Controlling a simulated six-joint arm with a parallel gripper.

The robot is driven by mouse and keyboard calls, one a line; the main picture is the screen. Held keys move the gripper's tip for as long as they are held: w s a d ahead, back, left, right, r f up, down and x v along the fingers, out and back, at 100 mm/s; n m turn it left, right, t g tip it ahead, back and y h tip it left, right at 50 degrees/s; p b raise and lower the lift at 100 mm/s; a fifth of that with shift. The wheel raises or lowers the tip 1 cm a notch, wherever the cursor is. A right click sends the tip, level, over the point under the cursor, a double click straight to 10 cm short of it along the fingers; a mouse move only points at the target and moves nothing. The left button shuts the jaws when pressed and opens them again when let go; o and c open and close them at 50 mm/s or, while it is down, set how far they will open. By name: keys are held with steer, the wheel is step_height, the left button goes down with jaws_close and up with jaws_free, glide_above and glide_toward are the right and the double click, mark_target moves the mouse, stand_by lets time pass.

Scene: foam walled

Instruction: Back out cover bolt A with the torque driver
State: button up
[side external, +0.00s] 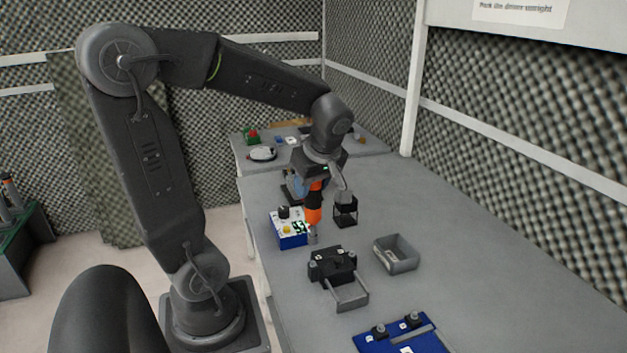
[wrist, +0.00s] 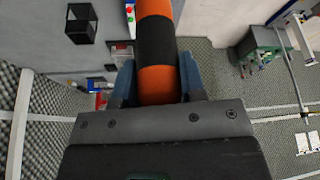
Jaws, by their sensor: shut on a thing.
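My gripper (side external: 311,184) is shut on the orange and black torque driver (side external: 313,212), its blue fingers on either side of the handle. The driver hangs roughly upright, its lower end just right of the blue and white box and behind the black block. In the wrist view my gripper (wrist: 157,78) grips the banded driver (wrist: 155,42), whose far end runs out of the top edge. A black block (side external: 332,264) with bolt-like knobs and small white labels stands in front of the driver, apart from it. I cannot read which bolt is A.
The blue and white box (side external: 289,238) has a yellow button. A black open frame (side external: 345,211) stands right of the driver; it also shows in the wrist view (wrist: 81,23). A grey tray (side external: 398,255) and a blue plate (side external: 385,345) with black knobs lie nearer. The bench's right side is clear.

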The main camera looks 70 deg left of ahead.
mark_target(311, 211)
steer(key=shift+f, duration=3.5)
steer(key=shift+r, duration=0.45)
stand_by(0.6)
